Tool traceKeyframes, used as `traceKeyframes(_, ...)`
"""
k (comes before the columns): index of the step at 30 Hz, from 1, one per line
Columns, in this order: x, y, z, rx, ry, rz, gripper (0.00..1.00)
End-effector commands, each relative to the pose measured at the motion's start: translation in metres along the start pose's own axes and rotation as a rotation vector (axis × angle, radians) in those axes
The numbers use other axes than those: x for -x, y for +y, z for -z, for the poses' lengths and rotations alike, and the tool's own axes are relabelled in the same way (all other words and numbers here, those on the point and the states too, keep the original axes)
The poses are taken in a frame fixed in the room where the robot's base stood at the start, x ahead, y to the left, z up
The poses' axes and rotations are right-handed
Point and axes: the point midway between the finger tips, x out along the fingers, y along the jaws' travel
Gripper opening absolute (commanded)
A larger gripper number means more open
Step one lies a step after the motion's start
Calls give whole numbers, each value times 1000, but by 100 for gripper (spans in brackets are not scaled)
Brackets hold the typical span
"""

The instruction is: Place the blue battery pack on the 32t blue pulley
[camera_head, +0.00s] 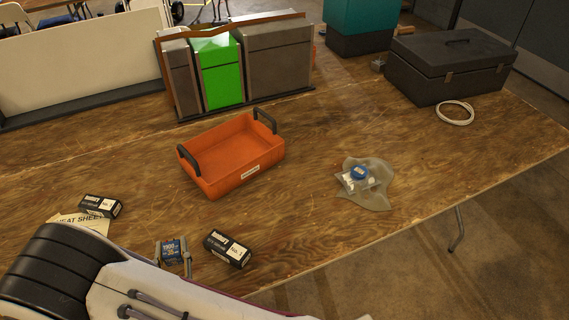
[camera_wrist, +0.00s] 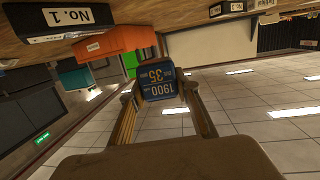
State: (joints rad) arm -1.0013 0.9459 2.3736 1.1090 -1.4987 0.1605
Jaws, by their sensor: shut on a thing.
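Whether the pack touches the table cannot be told. The blue pulley (camera_head: 359,172) is a small round disc with a pale label, lying on a clear plastic bag (camera_head: 372,197) right of the table's middle. My gripper is well to the left of and nearer than the pulley.
An orange bin (camera_head: 222,178) with black handles stands between my gripper and the back organiser (camera_head: 262,62). Black boxes stand right (camera_head: 228,249) and left (camera_head: 100,206) of my gripper, the left one by a paper sheet (camera_head: 78,222). A black toolbox (camera_head: 447,70) and cable coil (camera_head: 455,112) are back right.

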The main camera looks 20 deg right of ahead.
Motion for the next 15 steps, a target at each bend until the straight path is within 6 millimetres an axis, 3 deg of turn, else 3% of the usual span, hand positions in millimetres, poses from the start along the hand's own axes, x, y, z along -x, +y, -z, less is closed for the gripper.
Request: traceKeyframes(15,-66,99,19,-38,2,-247,3)
